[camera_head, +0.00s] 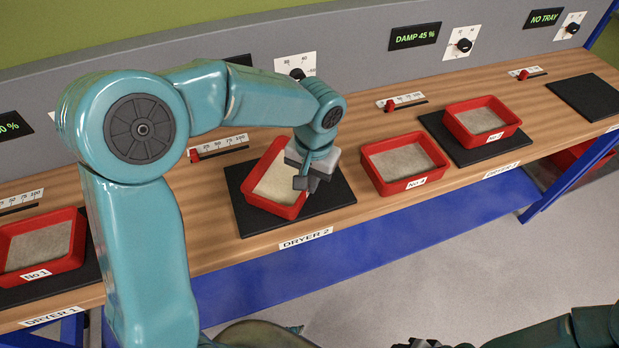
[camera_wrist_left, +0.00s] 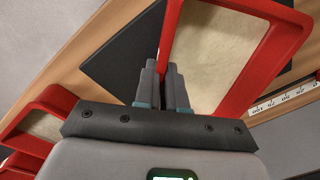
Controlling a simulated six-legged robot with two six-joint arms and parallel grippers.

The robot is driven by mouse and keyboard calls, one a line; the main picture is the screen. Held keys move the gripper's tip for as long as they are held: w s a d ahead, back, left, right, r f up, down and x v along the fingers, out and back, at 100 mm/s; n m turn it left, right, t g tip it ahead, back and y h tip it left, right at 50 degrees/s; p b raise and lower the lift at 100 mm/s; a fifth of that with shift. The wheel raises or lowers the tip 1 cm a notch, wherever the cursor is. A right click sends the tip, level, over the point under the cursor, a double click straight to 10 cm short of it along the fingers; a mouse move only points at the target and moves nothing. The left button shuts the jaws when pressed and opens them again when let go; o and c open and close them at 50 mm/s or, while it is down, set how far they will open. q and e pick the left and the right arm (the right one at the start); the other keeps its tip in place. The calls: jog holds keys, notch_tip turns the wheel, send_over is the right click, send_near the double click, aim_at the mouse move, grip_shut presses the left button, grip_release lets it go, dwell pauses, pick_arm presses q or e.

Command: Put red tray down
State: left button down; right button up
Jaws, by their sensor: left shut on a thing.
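A red tray (camera_head: 258,203) of pale sand is over the black pad (camera_head: 322,213) at the DRYER 2 label, turned at an angle to it. My left gripper (camera_head: 303,184) is shut on the tray's right wall. In the left wrist view, my left gripper (camera_wrist_left: 164,70) has that wall of the red tray (camera_wrist_left: 284,33) between its fingers. I cannot tell whether the tray touches the pad. Any number on it is hidden. My right gripper (camera_head: 424,343) shows partly at the bottom edge; its jaws are unclear.
Tray No 4 (camera_head: 418,183) stands on bare wood right of DRYER 2. Another red tray (camera_head: 504,132) is on the DRYER 3 pad. Tray No 1 (camera_head: 74,262) is on the DRYER 1 pad. The far right pad (camera_head: 588,97) is empty. Sliders and dials line the back.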

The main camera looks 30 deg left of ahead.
pick_arm(q)
jog(key=c, duration=1.2)
grip_release()
jog(key=shift+w+f, duration=0.1)
jog(key=shift+f, duration=0.05)
jog(key=shift+r, duration=0.45)
notch_tip(320, 180, up, 16)
jog(key=p, duration=0.6)
jog(key=shift+h, duration=0.4)
notch_tip(320, 180, down, 11)
jog(key=shift+r, duration=0.15)
jog(key=shift+f, duration=0.55)
jog(key=shift+f+p, duration=0.45)
jog(key=shift+f, duration=2.05)
